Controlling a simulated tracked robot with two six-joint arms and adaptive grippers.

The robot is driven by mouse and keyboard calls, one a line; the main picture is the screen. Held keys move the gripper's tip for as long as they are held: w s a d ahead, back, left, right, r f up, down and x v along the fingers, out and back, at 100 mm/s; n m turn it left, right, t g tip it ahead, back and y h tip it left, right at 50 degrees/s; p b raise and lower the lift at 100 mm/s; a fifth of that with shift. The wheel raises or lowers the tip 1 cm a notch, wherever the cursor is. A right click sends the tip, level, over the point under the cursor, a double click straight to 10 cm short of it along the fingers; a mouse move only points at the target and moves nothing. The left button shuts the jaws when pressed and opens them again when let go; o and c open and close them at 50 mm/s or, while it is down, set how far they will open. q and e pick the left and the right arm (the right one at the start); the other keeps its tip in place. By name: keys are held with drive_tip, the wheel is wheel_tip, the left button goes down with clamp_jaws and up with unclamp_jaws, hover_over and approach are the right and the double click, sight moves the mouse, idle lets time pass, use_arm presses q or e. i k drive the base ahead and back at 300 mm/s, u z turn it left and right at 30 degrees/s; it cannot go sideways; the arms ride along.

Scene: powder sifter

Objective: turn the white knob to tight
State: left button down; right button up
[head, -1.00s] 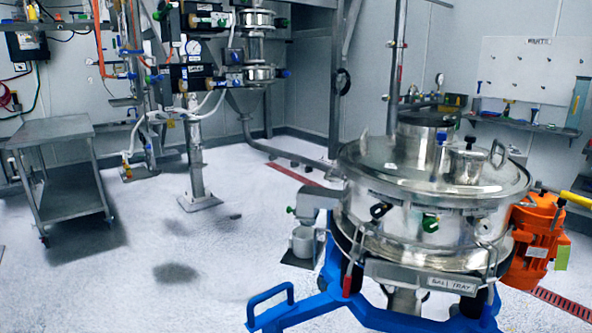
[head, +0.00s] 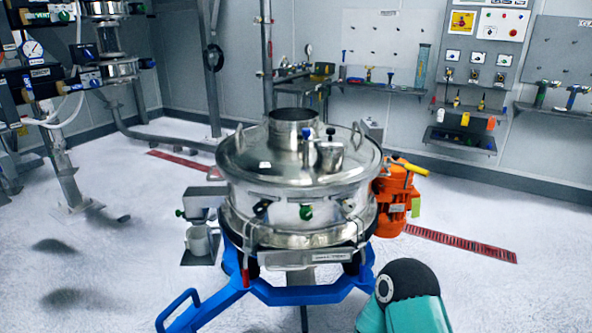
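I cannot make out a white knob in this view. The round steel sifter (head: 296,190) stands in the middle of the head view on a blue wheeled frame (head: 305,295). On its side are a green knob (head: 306,212), a dark knob (head: 262,207) at left and another dark fitting (head: 347,205) at right. A small blue-topped fitting (head: 306,134) and a capped steel port (head: 330,155) sit on the lid. Neither gripper is in view. A teal and black part of my arm shows at the bottom right, apart from the sifter.
An orange motor (head: 393,200) with a yellow bar is on the sifter's right side. A white cup (head: 197,240) stands on a small shelf at its left. Wall shelves (head: 465,140) with tools are behind. Pipework is at the far left. The pale floor is open around the frame.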

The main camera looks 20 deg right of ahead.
sight(350, 206)
drive_tip(key=z, duration=2.05)
drive_tip(key=i, duration=0.15)
drive_tip(key=u, duration=3.55)
drive_tip(key=k, duration=0.95)
drive_tip(key=z, duration=0.95)
drive_tip(key=k, duration=0.2)
drive_tip(key=z, duration=0.6)
drive_tip(key=i, duration=0.45)
